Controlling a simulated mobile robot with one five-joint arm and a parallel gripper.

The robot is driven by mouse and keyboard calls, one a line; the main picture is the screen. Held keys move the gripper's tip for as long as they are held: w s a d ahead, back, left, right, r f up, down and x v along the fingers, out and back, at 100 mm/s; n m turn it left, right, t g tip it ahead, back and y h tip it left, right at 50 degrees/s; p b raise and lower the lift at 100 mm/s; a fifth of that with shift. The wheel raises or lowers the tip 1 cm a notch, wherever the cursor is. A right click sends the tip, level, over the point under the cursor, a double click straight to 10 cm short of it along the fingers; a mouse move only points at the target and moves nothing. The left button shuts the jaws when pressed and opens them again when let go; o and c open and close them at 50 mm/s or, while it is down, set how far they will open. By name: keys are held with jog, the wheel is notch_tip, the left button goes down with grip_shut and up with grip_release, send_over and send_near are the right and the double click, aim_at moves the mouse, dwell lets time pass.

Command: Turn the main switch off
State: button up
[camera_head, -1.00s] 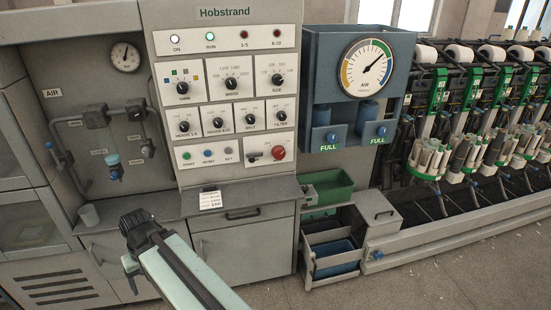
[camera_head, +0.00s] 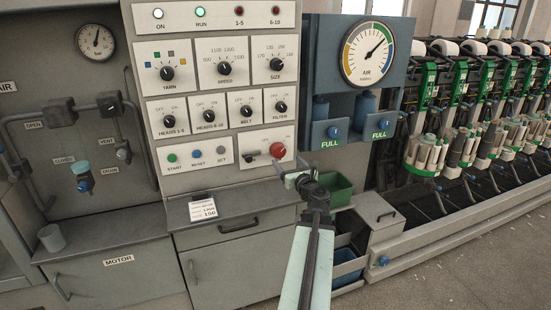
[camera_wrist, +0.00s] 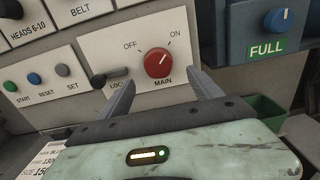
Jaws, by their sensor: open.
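The main switch is a red round knob (camera_wrist: 158,62) on a white plate marked OFF at its left, ON at its right and MAIN below. Its pale pointer line appears to lean toward ON. In the head view the red knob (camera_head: 277,150) sits at the lower right of the control panel. My gripper (camera_wrist: 163,80) is open and empty, with one finger below each side of the knob, apart from it as far as I can tell. In the head view my gripper (camera_head: 293,174) is just below and right of the knob.
A dark lock lever (camera_wrist: 110,76) sits left of the knob, close to my left finger. Start, reset and set buttons (camera_head: 197,153) are further left. A blue FULL unit (camera_wrist: 275,25) stands at the right. A shelf (camera_head: 240,198) juts out below the panel.

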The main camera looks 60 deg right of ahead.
aim_at(280, 152)
jog(key=x, duration=0.8)
jog(key=shift+a, duration=0.2)
jog(key=c, duration=1.3)
jog(key=shift+n, duration=0.3)
jog(key=shift+c, duration=0.2)
jog(key=n, duration=0.9)
jog(key=shift+r, duration=0.1)
jog(key=n, duration=0.4)
jog(key=shift+r+n, duration=0.1)
jog(key=shift+n, duration=2)
